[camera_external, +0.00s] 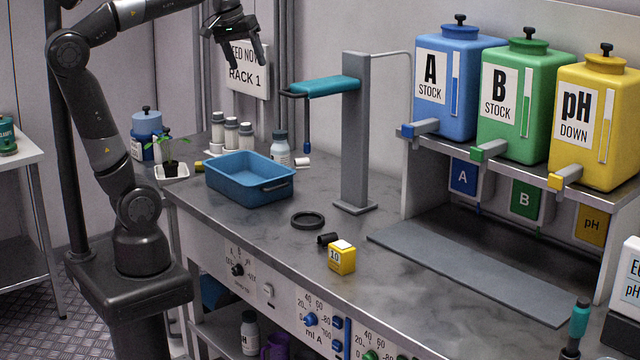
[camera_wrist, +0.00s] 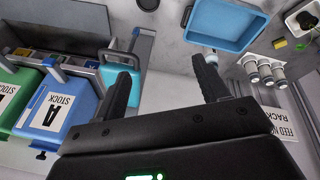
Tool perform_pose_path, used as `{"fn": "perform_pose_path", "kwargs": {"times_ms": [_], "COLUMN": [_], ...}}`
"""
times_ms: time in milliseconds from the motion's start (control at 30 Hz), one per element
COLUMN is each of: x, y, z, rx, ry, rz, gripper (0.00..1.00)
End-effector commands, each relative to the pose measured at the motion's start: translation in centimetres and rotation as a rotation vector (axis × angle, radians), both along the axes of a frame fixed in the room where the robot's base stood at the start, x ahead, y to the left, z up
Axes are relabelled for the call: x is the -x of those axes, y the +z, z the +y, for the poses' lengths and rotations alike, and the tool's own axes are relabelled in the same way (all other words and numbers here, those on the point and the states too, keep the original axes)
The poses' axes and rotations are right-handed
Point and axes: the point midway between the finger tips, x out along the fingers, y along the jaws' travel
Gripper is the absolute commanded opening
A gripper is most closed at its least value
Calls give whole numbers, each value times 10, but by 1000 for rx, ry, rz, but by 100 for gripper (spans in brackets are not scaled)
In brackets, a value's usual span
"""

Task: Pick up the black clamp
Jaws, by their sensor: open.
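My gripper (camera_external: 233,53) is open and empty, raised high above the back left of the bench; its two fingers also show apart in the wrist view (camera_wrist: 163,75). Two black items lie on the bench, and I cannot tell for sure which is the clamp. One is a small dark piece (camera_external: 327,239) touching or just beside a yellow block marked 10 (camera_external: 342,258). The other is a flat black ring (camera_external: 308,220) in front of the grey post; it seems to show at the top edge of the wrist view (camera_wrist: 148,4). Both are well below my gripper.
A blue tray (camera_external: 232,188) stands at the bench's left, with white bottles (camera_external: 232,134) behind. A grey post (camera_external: 355,135) with a teal arm rises mid-bench. Stock tanks (camera_external: 455,85) sit on a shelf at right. The front middle bench (camera_external: 400,290) is clear.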

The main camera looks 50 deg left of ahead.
Motion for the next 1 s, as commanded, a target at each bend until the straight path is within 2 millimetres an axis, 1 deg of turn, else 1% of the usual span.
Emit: {"fn": "perform_pose_path", "kwargs": {"times_ms": [33,167,200,267,300,400,500,700,900,933,1000], "x": [-12,-37,-44,-53,-58,-69,-76,-84,-89,-89,-88], "y": [1,2,2,1,-1,-5,-8,-16,-25,-28,-42], "z": [-15,-52,-64,-82,-95,-122,-143,-178,-208,-210,-207], "rx": [21,72,84,96,103,111,112,106,94,91,92], "ry": [52,226,281,363,416,538,630,775,897,910,908], "rz": [34,114,138,173,193,236,265,303,328,331,330], "gripper": [67,67,67,67,67,67,67,67,67,67,67]}}
